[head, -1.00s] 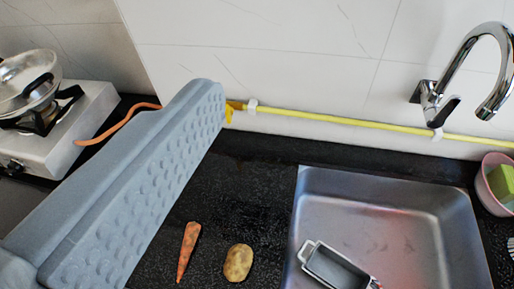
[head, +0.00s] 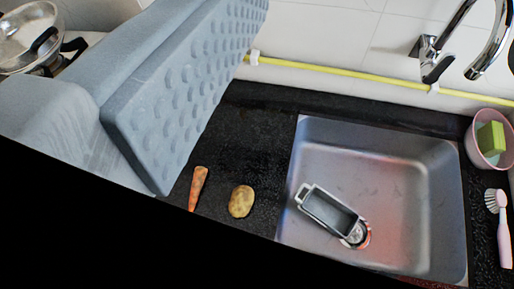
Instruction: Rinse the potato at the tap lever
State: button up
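The potato (head: 241,201) lies on the black counter, left of the sink, next to the carrot. The chrome tap (head: 492,45) is on the wall at upper right, partly cut off by the top edge. Its dark lever (head: 437,68) is at the tap's base, above the sink's far edge. My gripper (head: 185,95) shows as one large grey finger with a studded inner face, at upper left. That face is bare, with nothing held against it. The gripper is apart from the potato and lever.
A steel sink (head: 390,165) holds a small grey metal basket (head: 330,213) near its drain. A carrot (head: 198,188) lies left of the potato. A pink bowl with a green sponge (head: 490,138) and a brush (head: 503,235) stand at right. A yellow hose (head: 340,72) runs along the wall.

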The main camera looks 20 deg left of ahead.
aim_at(430, 74)
jog(key=z, duration=0.45)
jog(key=k, duration=1.3)
jog(key=u, duration=0.5)
jog(key=i, duration=1)
